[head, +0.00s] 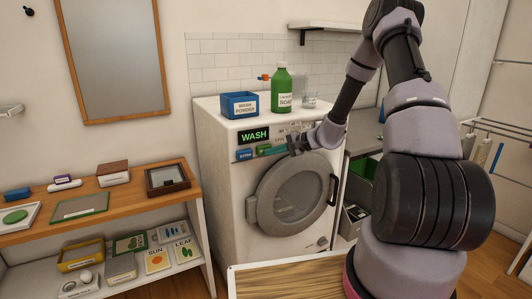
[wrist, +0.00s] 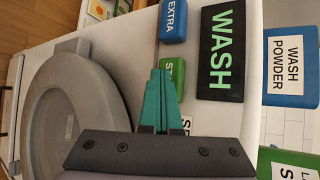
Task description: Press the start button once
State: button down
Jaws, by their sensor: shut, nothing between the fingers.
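The start button is a green block with "ST" showing in the wrist view (wrist: 179,72), partly hidden by my fingers. In the head view the green button (head: 263,148) is on the washing machine's front panel, below the WASH display (head: 254,136). My gripper (head: 274,150) is shut and empty, with teal fingers; in the wrist view its fingertips (wrist: 159,72) overlap the green button's edge. I cannot tell whether they touch it.
A blue EXTRA button (wrist: 173,20) sits beside the green one. The round door (head: 292,192) is closed below the panel. A blue wash powder box (head: 239,104) and a green soap bottle (head: 281,90) stand on top. A wooden shelf unit (head: 100,203) holds several items at left.

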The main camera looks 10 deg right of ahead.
jog(key=shift+s, duration=0.15)
jog(key=shift+s+d, duration=0.3)
jog(key=shift+s, duration=0.5)
jog(key=shift+s, duration=0.1)
jog(key=s, duration=0.1)
jog(key=s+d, duration=0.1)
jog(key=s, duration=0.2)
jog(key=shift+s+d, duration=0.3)
dwell(0.4)
